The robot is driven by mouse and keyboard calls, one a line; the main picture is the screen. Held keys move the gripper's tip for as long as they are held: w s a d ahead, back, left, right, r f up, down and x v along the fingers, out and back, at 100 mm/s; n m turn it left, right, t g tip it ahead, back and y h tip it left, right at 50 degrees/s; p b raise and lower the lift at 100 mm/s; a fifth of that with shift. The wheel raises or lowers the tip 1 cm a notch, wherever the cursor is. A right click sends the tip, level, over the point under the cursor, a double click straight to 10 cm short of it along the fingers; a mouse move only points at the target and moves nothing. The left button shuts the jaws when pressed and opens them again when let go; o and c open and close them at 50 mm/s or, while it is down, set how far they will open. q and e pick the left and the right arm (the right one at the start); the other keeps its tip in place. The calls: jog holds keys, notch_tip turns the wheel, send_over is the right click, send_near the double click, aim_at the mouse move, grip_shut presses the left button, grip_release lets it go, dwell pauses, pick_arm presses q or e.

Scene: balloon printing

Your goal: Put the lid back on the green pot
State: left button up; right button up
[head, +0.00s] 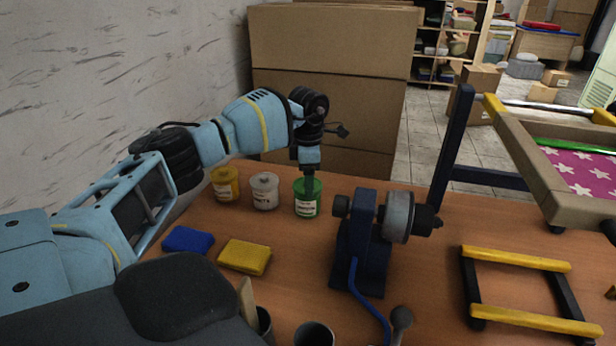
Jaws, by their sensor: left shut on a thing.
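The green pot (307,205) stands upright on the wooden table with a white label on its front. My left gripper (309,182) points straight down over its top, shut on the lid. The lid is small and largely hidden by the gripper, and I cannot tell whether it sits flush on the rim. My right gripper is not in view.
A white pot (265,193) and a yellow pot (225,185) stand left of the green pot. A dark blue machine (363,245) is close on its right. Blue (187,240) and yellow (244,257) sponges lie in front. A large cardboard box (330,100) is behind.

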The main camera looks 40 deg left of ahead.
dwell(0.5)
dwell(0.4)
pick_arm(q)
jog(key=o, duration=1)
jog(key=shift+o, duration=0.2)
